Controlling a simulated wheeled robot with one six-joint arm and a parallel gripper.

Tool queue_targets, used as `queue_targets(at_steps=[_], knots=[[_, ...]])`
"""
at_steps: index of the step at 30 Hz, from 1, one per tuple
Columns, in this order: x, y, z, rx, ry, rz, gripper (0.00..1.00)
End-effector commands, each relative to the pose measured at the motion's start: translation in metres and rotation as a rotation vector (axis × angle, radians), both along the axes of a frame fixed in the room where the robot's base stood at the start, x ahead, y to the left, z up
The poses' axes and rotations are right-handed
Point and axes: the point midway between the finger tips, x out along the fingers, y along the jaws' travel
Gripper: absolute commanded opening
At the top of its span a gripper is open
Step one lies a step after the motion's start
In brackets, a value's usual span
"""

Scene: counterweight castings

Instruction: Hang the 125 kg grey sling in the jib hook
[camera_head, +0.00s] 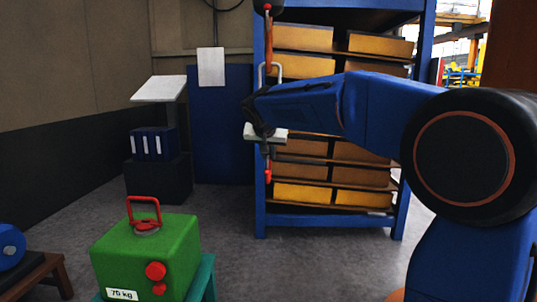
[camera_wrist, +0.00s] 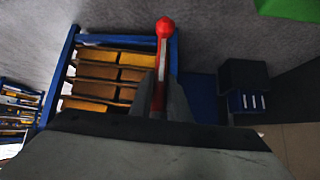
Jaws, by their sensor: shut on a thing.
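My gripper (camera_head: 268,153) is in front of the blue rack, pointing down, with its fingers closed around a thin red rod. The wrist view shows the red rod (camera_wrist: 163,55), with a rounded red end, between the two grey fingers. In the head view the rod's red end (camera_head: 268,176) hangs below my gripper. A pale grey loop (camera_head: 281,71), perhaps the grey sling, shows just above my wrist; its lower part is hidden. A brownish bar hangs from a red and black block (camera_head: 268,6) at the top, perhaps the jib hook, and reaches the loop's height. I cannot tell whether they touch.
A green casting (camera_head: 165,255) labelled 75 kg, with a red handle, stands front left on a teal stand. A blue casting (camera_head: 10,247) rests on a wooden stool at far left. The blue rack (camera_head: 260,205) with yellow-brown boxes stands behind my arm. The floor between is clear.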

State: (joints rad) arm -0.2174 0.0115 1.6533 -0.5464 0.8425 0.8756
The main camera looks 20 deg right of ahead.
Motion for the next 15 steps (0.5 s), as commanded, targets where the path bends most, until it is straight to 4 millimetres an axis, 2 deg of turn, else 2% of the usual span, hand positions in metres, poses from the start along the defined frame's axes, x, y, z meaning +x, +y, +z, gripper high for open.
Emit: queue_targets(at_steps=[6, 7, 9, 15], knots=[[0.0001, 0.0, 0.0018, -0.001, -0.003, 0.001, 0.0], [0.0001, 0.0, 0.0018, -0.001, -0.003, 0.001, 0.21], [0.0001, 0.0, 0.0016, 0.0, -0.002, 0.001, 0.37], [0.0, 0.0001, 0.0009, 0.0, -0.001, 0.001, 0.38]])
